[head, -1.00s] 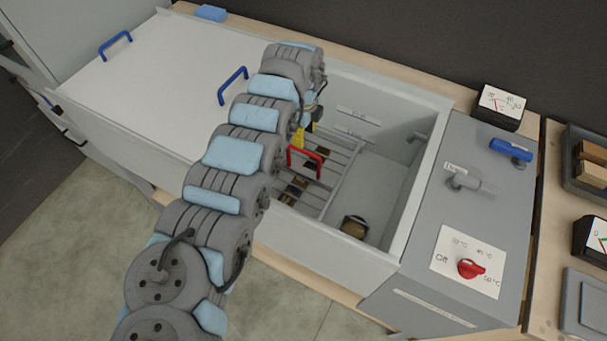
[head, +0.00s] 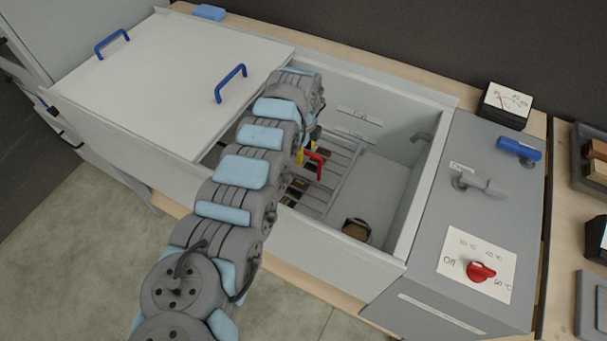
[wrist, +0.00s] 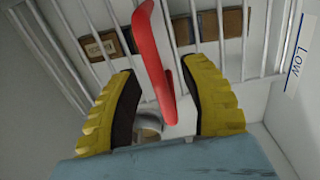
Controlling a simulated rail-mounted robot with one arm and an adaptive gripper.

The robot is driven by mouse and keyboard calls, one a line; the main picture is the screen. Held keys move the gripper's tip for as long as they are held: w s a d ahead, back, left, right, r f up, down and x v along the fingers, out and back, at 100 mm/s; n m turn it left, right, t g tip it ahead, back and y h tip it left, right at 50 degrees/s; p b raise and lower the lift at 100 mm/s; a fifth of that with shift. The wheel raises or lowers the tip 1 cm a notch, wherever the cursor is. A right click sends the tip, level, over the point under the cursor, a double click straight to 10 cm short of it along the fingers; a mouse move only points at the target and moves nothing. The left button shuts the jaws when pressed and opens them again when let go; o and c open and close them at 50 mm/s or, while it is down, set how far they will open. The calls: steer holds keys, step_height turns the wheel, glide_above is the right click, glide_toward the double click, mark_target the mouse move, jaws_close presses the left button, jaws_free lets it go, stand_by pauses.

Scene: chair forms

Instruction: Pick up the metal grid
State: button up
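The metal grid (head: 337,172) lies inside the open part of the white tank, with its bars running across the left of the basin. A red handle (head: 314,164) stands up from it. In the wrist view the handle (wrist: 156,65) rises between the two yellow, ribbed fingers of my gripper (wrist: 165,105). The fingers are open, with a gap on both sides of the handle. In the head view my arm hides most of the gripper and part of the grid. Brown blocks (wrist: 150,40) lie beneath the bars.
A white lid (head: 165,80) with blue handles covers the left part of the tank. The tank's front wall (head: 330,247) and rear wall surround the opening. A round brown-topped object (head: 356,229) sits on the basin floor. A grey control panel with a red knob (head: 481,270) is at the right.

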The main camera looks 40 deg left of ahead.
jaws_close()
